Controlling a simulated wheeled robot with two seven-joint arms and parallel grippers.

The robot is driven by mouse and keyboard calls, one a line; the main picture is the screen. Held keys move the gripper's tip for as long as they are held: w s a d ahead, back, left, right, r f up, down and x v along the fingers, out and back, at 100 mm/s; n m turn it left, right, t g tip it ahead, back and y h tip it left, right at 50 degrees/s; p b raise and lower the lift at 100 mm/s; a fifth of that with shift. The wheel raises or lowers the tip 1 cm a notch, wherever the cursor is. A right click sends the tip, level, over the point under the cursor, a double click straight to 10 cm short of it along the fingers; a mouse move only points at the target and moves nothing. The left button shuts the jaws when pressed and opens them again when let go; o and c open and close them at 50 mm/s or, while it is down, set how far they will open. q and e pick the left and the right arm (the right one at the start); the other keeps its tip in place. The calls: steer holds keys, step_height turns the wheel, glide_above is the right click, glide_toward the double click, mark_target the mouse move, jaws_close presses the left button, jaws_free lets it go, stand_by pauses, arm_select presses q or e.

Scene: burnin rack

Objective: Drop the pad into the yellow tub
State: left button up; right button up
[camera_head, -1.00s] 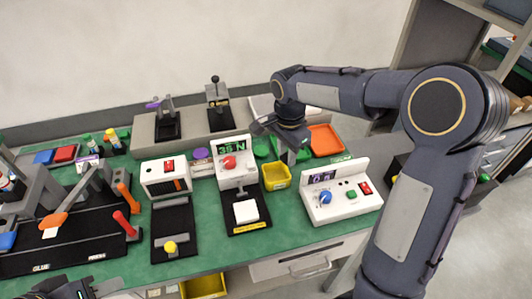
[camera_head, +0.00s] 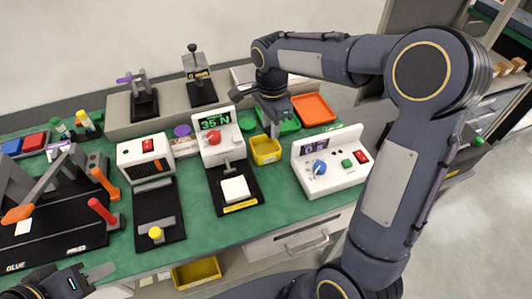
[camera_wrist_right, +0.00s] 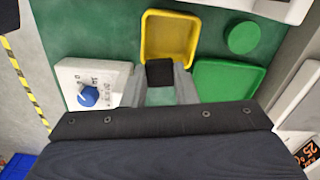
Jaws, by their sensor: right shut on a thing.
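The yellow tub (camera_head: 266,156) stands on the green bench top, just right of the 35 N press. It also shows in the right wrist view (camera_wrist_right: 147,35), open side up, with its inside visible. My right gripper (camera_head: 275,128) is above the bench at the back edge of the tub. In the right wrist view its fingers (camera_wrist_right: 160,84) are shut on a small black pad (camera_wrist_right: 160,72). The pad overlaps one edge of the tub in that view; its height above it is unclear. My left gripper (camera_head: 98,275) is at the lower left, partly cut off, its opening unclear.
The white control box (camera_head: 325,168) with a blue knob stands right of the tub. The press (camera_head: 218,142) stands close on its left. A green tray (camera_wrist_right: 228,78) and a round green lid (camera_wrist_right: 243,38) lie near the tub. An orange tray (camera_head: 314,110) is behind.

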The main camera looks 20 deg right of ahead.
steer(key=o, duration=1)
steer(key=shift+r, duration=0.1)
step_height(320, 180, up, 7)
steer(key=shift+r+p, duration=0.1)
steer(key=shift+p, duration=0.25)
steer(key=shift+r, duration=0.25)
